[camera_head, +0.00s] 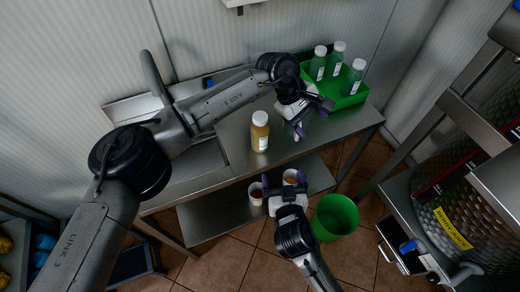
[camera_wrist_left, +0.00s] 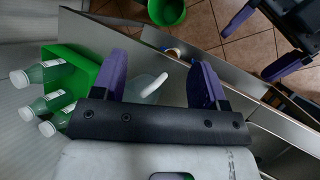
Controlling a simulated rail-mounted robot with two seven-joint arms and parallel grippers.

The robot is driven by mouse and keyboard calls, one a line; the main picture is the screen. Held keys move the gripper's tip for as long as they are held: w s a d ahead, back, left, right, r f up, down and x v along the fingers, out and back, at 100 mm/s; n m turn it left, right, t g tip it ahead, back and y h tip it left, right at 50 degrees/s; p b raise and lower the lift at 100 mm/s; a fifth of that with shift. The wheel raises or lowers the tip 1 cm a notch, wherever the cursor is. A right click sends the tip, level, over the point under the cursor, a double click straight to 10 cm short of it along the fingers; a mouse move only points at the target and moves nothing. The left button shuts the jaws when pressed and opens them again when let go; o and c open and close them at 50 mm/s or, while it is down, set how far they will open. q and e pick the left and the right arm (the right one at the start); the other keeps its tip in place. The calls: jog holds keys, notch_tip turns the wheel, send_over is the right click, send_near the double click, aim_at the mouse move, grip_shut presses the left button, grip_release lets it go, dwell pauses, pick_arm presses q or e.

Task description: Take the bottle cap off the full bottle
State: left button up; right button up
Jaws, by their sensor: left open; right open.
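The full bottle (camera_head: 260,138), filled with yellow-orange liquid, stands upright on the steel counter. Its white bottle cap (camera_head: 260,117) is on top. My left gripper (camera_head: 310,118) is open, to the right of the bottle and apart from it. In the left wrist view, the fingers of this gripper (camera_wrist_left: 160,65) are spread above a clear item with a white curved part (camera_wrist_left: 150,86), which lies below them. The full bottle cannot be made out there. My right gripper (camera_head: 284,184) is open in front of the counter, lower down, near two small cups.
A green crate (camera_head: 350,101) with several white-capped clear bottles (camera_head: 319,64) stands at the counter's right end. Small cups (camera_head: 256,194) are on the lower shelf. A green bin (camera_head: 335,217) stands on the floor.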

aim_at(262, 147)
pick_arm(q)
jog(key=w+a+r+y+b, duration=0.1)
jog(key=w+a+y, duration=0.1)
jog(key=a, duration=0.2)
jog(key=w+a+r+m+t+y+b, duration=0.1)
jog(key=w+a+y, duration=0.1)
jog(key=a, duration=0.2)
jog(key=w+a+r+t+y+b, duration=0.1)
jog(key=w+a+y, duration=0.1)
jog(key=a, duration=0.2)
jog(key=shift+r+m+b, duration=0.25)
jog(key=shift+m+b, duration=0.05)
jog(key=shift+b, duration=0.05)
jog(key=shift+a+r+y, duration=0.15)
jog(key=shift+r+y, duration=0.05)
jog(key=shift+y, duration=0.1)
pick_arm(e)
jog(key=shift+n+t+y, duration=0.6)
jog(key=shift+y, duration=0.2)
jog(key=w+a+f, duration=0.1)
jog(key=w+a, duration=0.1)
jog(key=w, duration=0.3)
jog(key=w+a, duration=0.2)
jog(key=w, duration=0.3)
jog(key=w+a+f, duration=0.1)
jog(key=w+a, duration=0.1)
jog(key=w, duration=0.3)
jog(key=shift+w+f, duration=0.2)
jog(key=shift+f, duration=0.15)
jog(key=shift+c, duration=0.3)
